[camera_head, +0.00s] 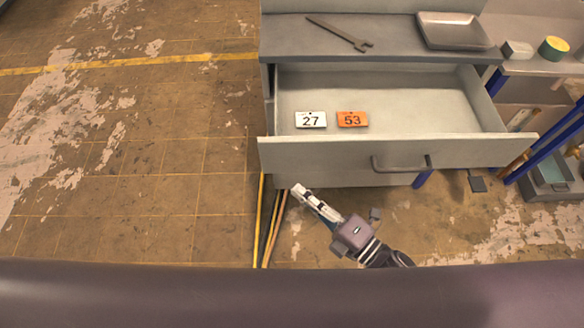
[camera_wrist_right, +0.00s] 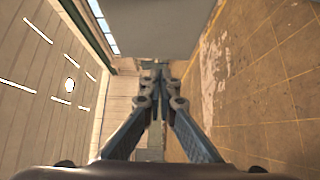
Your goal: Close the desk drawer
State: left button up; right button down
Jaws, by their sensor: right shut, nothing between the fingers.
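The desk drawer (camera_head: 310,153) is pulled out toward me, a grey box with a dark bar handle (camera_head: 402,166) on the right half of its front. A white tag marked 27 (camera_head: 310,119) and an orange tag marked 53 (camera_head: 352,119) lie inside it. My right gripper (camera_head: 299,190) is below and in front of the drawer front, left of the handle, apart from the handle. In the right wrist view its fingers (camera_wrist_right: 160,78) are shut with nothing between them, and a plain grey surface stands beyond them. My left gripper is not in view.
The grey desk top (camera_head: 390,38) holds a wrench (camera_head: 340,33) and a shallow metal tray (camera_head: 453,31). At the right, a side surface holds a green and yellow round item (camera_head: 553,48). Blue posts (camera_head: 550,145) stand right of the drawer. The floor at left is clear.

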jog(key=w, duration=0.1)
jog(key=w+a, duration=0.1)
jog(key=w, duration=0.1)
jog(key=w+a+p, duration=0.1)
jog(key=w, duration=0.1)
jog(key=shift+a, duration=0.2)
jog(key=shift+w, duration=0.55)
